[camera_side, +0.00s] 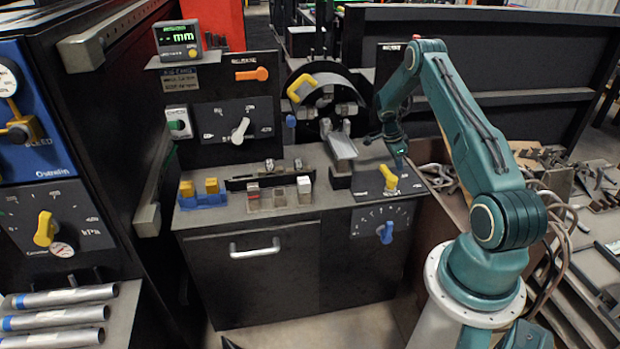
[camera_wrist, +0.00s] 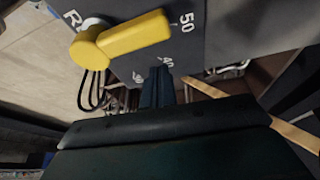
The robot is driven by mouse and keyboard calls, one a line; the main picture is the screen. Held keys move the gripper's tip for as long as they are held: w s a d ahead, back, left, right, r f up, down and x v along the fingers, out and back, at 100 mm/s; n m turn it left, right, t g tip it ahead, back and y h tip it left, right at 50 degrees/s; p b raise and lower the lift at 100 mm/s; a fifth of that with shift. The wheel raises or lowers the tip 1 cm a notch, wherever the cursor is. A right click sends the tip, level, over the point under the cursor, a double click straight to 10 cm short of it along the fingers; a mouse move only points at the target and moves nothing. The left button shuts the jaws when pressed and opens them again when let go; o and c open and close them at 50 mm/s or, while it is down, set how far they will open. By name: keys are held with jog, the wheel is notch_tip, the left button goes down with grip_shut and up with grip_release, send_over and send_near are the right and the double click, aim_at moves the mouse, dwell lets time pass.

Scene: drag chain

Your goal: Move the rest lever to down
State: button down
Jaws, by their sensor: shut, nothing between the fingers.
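A yellow lever (camera_side: 389,178) sits on a dark marked plate on the bench top at the right. I take it as the rest lever, though its name is not fully readable. In the wrist view the yellow lever (camera_wrist: 135,38) has its round hub at the left and its handle reaching right, toward the number 50. A partly hidden label starting with R is beside the hub. My gripper (camera_side: 402,160) is shut and empty, close beside the lever on its right in the side view. In the wrist view my fingertips (camera_wrist: 157,72) show just below the handle, with a visible gap.
A blue knob (camera_side: 386,232) is on the bench front below the plate. A metal chute (camera_side: 341,146) stands left of the lever. An orange lever (camera_side: 252,74) and a white knob (camera_side: 240,131) are on the back panels. Metal scrap (camera_side: 440,178) lies at the right.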

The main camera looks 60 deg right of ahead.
jog(key=shift+s+d+r, duration=0.3)
jog(key=shift+d, duration=0.1)
jog(key=v, duration=0.9)
jog(key=shift+a+r, duration=0.2)
jog(key=shift+a, duration=0.1)
jog(key=c, duration=1.3)
grip_release()
notch_tip(320, 180, up, 4)
jog(key=n+t+y, duration=0.2)
jog(key=n+t, duration=0.1)
jog(key=n, duration=1.6)
send_over(386, 169)
jog(key=shift+d+r, duration=0.1)
notch_tip(386, 169, down, 14)
jog(key=shift+r, duration=0.15)
